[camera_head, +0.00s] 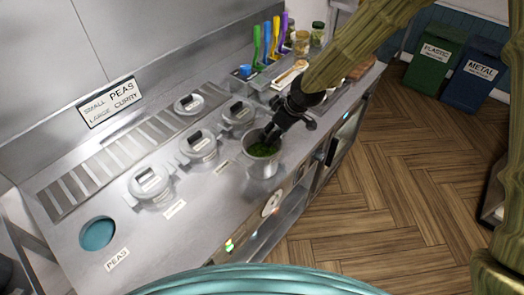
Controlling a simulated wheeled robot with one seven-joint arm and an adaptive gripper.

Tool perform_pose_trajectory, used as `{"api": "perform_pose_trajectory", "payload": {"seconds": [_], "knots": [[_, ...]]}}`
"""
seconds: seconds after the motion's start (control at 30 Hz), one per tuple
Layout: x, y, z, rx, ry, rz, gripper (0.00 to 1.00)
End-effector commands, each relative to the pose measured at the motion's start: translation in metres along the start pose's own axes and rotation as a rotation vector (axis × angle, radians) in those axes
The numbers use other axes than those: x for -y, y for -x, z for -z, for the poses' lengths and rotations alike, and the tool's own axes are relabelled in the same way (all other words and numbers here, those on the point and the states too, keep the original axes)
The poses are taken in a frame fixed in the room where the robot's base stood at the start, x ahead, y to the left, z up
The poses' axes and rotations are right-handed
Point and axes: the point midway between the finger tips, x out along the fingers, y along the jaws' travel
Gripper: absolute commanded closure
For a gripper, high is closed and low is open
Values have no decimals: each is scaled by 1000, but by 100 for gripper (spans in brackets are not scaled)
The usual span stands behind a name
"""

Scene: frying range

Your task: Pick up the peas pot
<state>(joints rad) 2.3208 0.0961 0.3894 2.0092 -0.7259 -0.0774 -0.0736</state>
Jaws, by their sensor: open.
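The peas pot (262,158) is a small open metal pot with green contents. It stands near the front edge of the steel counter, right of the lidded pots. My gripper (270,136) is open and reaches down at the pot's upper rim. The dark fingers cover part of the back of the rim. I cannot tell whether they touch it or whether one is inside the pot.
Several lidded metal pots (150,182) sit in the steel counter (165,235). A round teal opening (97,233) is at the left, by a "PEAS" label (117,259). Jars (301,43) and colourful-handled utensils (267,40) stand at the back. Green (434,56) and blue (477,75) bins stand on the floor.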

Motion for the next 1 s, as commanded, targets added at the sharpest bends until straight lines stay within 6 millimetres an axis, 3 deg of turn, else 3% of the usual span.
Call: {"api": "perform_pose_trajectory", "payload": {"seconds": [0.17, 0.47, 0.87, 0.9, 1.0], "knots": [[0, 0, 0, 0, -1, 0, 38], [0, 0, 0, 0, -1, 0, 92], [-1, 4, 2, -3, -1, -1, 93], [-1, 6, 3, -3, -1, -1, 98], [-1, 12, 6, -4, -3, -1, 100]]}}
